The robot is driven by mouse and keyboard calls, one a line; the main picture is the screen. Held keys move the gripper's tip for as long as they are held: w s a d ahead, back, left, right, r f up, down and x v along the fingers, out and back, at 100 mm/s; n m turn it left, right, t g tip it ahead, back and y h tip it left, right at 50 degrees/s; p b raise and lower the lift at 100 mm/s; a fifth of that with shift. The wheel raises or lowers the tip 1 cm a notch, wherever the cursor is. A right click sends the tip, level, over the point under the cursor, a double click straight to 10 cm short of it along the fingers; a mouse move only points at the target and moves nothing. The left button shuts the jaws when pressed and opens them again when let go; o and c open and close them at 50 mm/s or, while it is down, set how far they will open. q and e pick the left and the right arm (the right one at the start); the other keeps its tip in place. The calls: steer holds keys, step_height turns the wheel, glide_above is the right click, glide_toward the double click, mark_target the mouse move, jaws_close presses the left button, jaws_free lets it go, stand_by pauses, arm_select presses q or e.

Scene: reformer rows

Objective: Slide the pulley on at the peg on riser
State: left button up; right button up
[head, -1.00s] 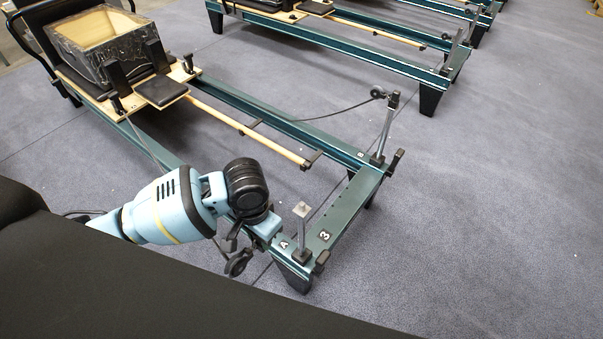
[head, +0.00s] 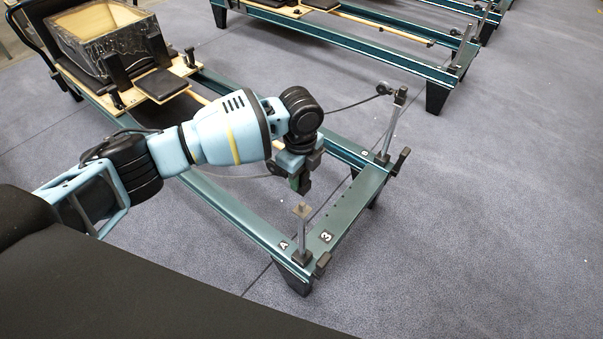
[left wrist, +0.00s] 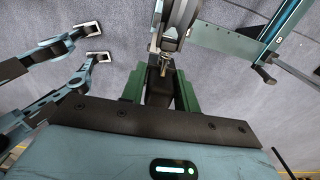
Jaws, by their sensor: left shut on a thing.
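My left gripper (head: 303,184) points down just above the top of the near riser (head: 302,235), which is a grey post by label A with a small plate and peg on top. In the left wrist view its green fingers (left wrist: 160,90) are shut on the pulley (left wrist: 172,38), a dark and metallic part between and beyond them. In the head view the pulley is mostly hidden by the gripper, and a cord runs to it from the left. Contact between pulley and peg cannot be told. My right gripper is not seen.
The far riser (head: 391,128) by label B carries its own black pulley (head: 384,88) with a cord. The green frame (head: 340,212) joins both risers. The carriage with a wrapped box (head: 100,38) is at upper left. Open grey floor lies to the right.

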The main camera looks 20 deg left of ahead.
arm_select(q)
steer(key=shift+w+r, duration=0.1)
steer(key=shift+w, duration=0.1)
steer(key=shift+r, duration=0.15)
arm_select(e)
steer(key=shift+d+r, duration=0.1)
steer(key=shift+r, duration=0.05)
